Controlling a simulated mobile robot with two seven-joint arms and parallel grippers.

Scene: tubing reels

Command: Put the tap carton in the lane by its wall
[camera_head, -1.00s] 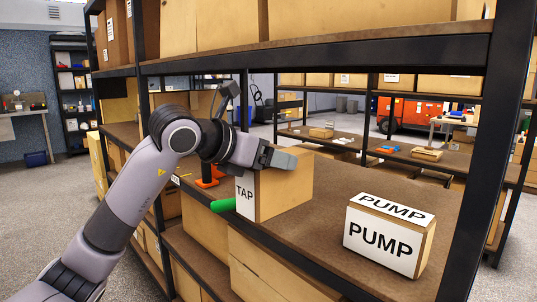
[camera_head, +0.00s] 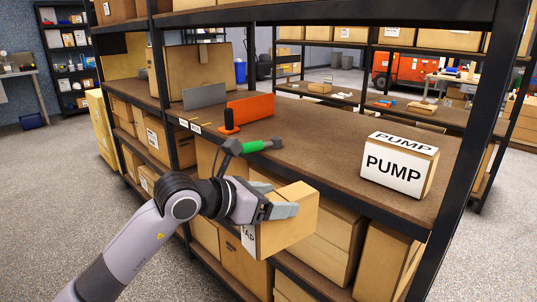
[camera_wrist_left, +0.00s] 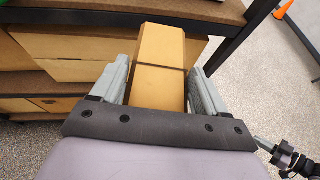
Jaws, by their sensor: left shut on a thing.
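My left gripper (camera_head: 276,200) is shut on the tap carton (camera_head: 290,234), a tan box with a white TAP label partly hidden by the gripper. The carton is held tilted in front of the shelf's front edge, clear of the board. In the left wrist view the carton (camera_wrist_left: 160,80) sits between the two grey fingers. On the shelf board (camera_head: 320,150) stand an orange wall (camera_head: 252,107) and a grey wall (camera_head: 204,97), with room between them. A small part of what looks like my right gripper (camera_wrist_left: 280,153) shows at the lower right of the left wrist view.
A green-handled thing (camera_head: 262,145) lies near the board's front edge. A small orange and black piece (camera_head: 229,122) is by the orange wall's front end. A PUMP carton (camera_head: 400,165) stands at the right. The board between is clear. A dark post (camera_head: 465,150) bounds the right side.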

